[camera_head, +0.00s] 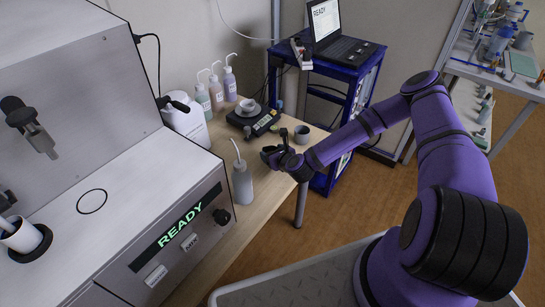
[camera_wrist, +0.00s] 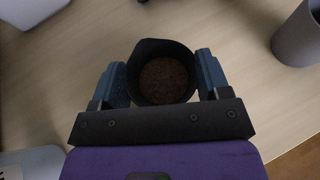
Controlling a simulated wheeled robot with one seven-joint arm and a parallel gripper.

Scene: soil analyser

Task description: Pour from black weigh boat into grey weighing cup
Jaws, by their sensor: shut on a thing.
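My gripper (camera_head: 272,156) is over the wooden bench, near its right edge. In the wrist view, my gripper (camera_wrist: 162,78) has one blue finger on each side of the black weigh boat (camera_wrist: 163,46) and is shut on it. Brown soil (camera_wrist: 163,81) lies in the boat. In the head view the boat is small and hard to tell from the dark gripper. A light grey cup (camera_head: 248,105) sits on the black balance (camera_head: 264,123), beyond my gripper.
A darker grey cup (camera_head: 301,136) stands on the bench right of my gripper; a grey cylinder (camera_wrist: 298,40) shows right in the wrist view. A grey wash bottle (camera_head: 242,183) stands nearer. Several bottles (camera_head: 216,93) line the wall. The analyser (camera_head: 130,190) fills the left.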

